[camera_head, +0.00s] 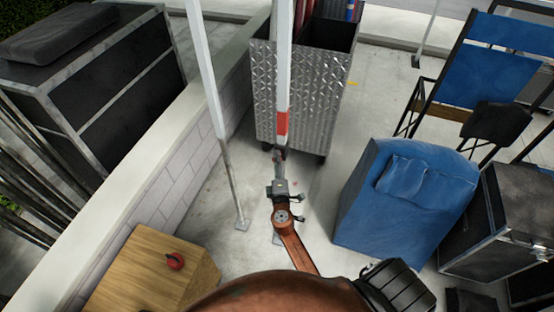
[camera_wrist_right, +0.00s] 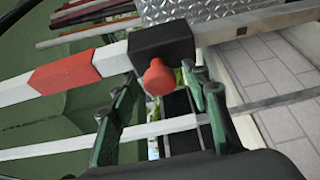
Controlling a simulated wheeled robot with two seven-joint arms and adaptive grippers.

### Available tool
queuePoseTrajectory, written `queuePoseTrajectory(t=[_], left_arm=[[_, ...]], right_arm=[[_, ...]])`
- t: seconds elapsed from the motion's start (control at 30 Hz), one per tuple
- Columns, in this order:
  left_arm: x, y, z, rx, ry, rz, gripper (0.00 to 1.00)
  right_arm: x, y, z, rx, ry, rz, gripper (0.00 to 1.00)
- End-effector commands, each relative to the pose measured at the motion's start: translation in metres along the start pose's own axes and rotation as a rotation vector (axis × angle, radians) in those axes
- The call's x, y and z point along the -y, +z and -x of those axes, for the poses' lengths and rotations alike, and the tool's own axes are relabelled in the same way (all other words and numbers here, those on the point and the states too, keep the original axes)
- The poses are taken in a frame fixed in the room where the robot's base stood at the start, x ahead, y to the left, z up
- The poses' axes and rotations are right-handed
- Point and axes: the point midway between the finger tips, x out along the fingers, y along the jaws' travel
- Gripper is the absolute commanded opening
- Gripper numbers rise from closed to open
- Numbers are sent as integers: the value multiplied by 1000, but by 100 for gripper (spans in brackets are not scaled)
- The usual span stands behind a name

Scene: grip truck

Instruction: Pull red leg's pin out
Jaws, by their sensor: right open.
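The leg with the red band (camera_head: 282,122) is a white square pole in front of a metal cart in the head view. In the right wrist view the red band (camera_wrist_right: 64,73) lies left of a black block (camera_wrist_right: 165,45) on the pole. A red round-headed pin (camera_wrist_right: 158,77) sticks out of this block toward the camera. My right gripper (camera_head: 279,155) is at the lower part of the pole. Its two fingers (camera_wrist_right: 160,80) are open, one on each side of the pin, with visible gaps. The pin is hidden in the head view. My left gripper is not in view.
A second white pole (camera_head: 207,75) stands left of the leg. The diamond-plate cart (camera_head: 325,100) is behind it. A low wall (camera_head: 185,165) runs along the left.

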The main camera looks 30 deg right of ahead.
Motion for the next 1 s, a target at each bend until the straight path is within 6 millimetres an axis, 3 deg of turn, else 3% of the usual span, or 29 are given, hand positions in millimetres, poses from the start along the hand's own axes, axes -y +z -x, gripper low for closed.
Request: queuePoseTrajectory(t=[0.4, 1.0], left_arm=[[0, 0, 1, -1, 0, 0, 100], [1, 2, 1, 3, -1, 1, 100]], right_arm=[[1, 0, -10, 0, -1, 0, 43], [1, 0, -10, 0, -1, 0, 2]])
